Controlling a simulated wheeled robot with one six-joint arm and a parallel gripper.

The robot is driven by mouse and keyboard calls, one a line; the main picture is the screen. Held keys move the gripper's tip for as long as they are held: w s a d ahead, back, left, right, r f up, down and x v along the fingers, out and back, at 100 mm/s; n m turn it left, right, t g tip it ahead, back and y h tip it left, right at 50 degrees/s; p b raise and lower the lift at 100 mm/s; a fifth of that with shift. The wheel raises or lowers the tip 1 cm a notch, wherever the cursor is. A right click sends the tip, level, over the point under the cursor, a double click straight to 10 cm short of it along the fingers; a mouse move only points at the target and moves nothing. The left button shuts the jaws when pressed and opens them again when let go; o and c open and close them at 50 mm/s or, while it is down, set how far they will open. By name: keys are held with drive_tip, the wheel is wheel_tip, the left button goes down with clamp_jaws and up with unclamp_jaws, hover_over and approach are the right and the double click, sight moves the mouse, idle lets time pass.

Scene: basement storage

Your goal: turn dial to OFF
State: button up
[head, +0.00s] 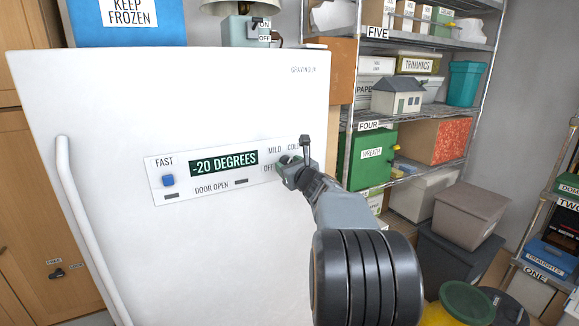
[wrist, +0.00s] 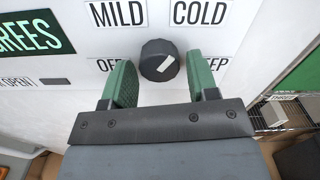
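The dial (wrist: 157,53) is a round black knob with a white mark on the white panel of the freezer (head: 240,250). Around it are the labels MILD (wrist: 118,13), COLD (wrist: 200,12), OFF (wrist: 108,64) and one partly hidden label ending in EEP. The white mark lies slanted on the lower right of the knob; which label it indicates is unclear. My gripper (wrist: 160,66) is open, its green fingers on either side of the dial with gaps visible. The left finger partly covers OFF. In the head view my gripper (head: 291,173) hides most of the dial.
The panel has a -20 DEGREES display (head: 223,160) and a blue FAST button (head: 168,180) left of the dial. The freezer handle (head: 90,230) is at far left. A loaded metal shelf (head: 420,42) stands close on the right, with bins (head: 466,214) below.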

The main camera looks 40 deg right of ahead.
drive_tip(key=c, duration=0.7)
drive_tip(key=shift+f, duration=0.1)
drive_tip(key=shift+b, duration=0.45)
drive_tip(key=shift+d+r+n+b, duration=0.1)
drive_tip(key=shift+r+n+b, duration=0.1)
drive_tip(key=shift+n+b, duration=6.2)
drive_tip(key=shift+r+n+b, duration=0.15)
drive_tip(key=shift+n+b, duration=5.05)
drive_tip(key=shift+n, duration=2.3)
